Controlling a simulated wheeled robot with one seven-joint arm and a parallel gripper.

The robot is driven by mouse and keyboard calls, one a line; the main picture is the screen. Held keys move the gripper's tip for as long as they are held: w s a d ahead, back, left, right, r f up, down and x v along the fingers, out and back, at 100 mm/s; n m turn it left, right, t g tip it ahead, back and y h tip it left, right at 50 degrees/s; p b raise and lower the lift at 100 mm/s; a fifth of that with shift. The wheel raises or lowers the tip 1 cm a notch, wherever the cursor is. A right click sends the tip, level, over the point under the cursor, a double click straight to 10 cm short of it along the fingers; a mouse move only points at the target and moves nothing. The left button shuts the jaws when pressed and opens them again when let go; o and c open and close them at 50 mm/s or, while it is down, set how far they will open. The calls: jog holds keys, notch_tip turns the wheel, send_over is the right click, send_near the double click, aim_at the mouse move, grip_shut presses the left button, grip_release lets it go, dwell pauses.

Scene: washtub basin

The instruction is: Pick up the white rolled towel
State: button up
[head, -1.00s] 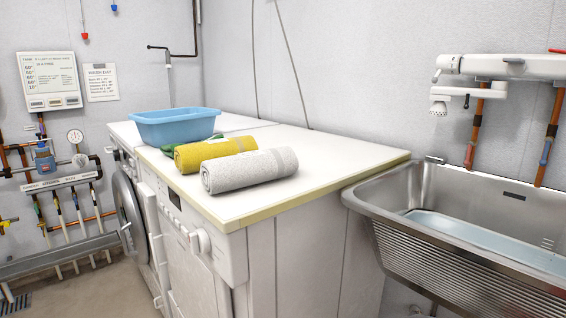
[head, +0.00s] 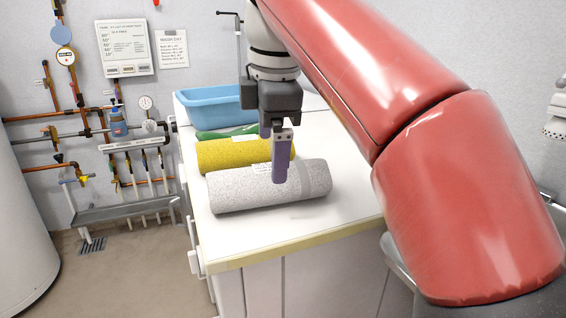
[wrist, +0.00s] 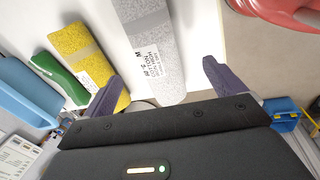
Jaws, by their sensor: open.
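The white rolled towel (head: 240,190) lies on its side on the white worktop, nearest the front edge. It has a grey band near its right end and a printed label that shows in the wrist view, where the towel (wrist: 152,50) lies between the two fingers. My gripper (head: 282,165) points down over the towel in the head view, its purple fingers overlapping the towel there. In the wrist view my gripper (wrist: 160,85) is open, one finger on each side of the towel's line, with nothing held. Whether the fingers touch the towel cannot be told.
A yellow rolled towel (head: 225,154) lies right behind the white one, with a green item (head: 215,134) and a blue basin (head: 205,106) farther back. The worktop (head: 345,190) is clear to the right. Pipes (head: 110,140) run along the left wall.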

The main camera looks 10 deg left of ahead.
aim_at(265, 168)
jog(key=shift+w+a+r+n, duration=0.2)
jog(key=shift+w+a+n, duration=0.1)
jog(key=shift+a, duration=0.15)
jog(key=shift+w+f, duration=0.1)
jog(key=shift+f, duration=0.1)
jog(key=shift+b+x, duration=0.9)
jog(key=shift+x, duration=2.65)
jog(key=shift+a, duration=0.1)
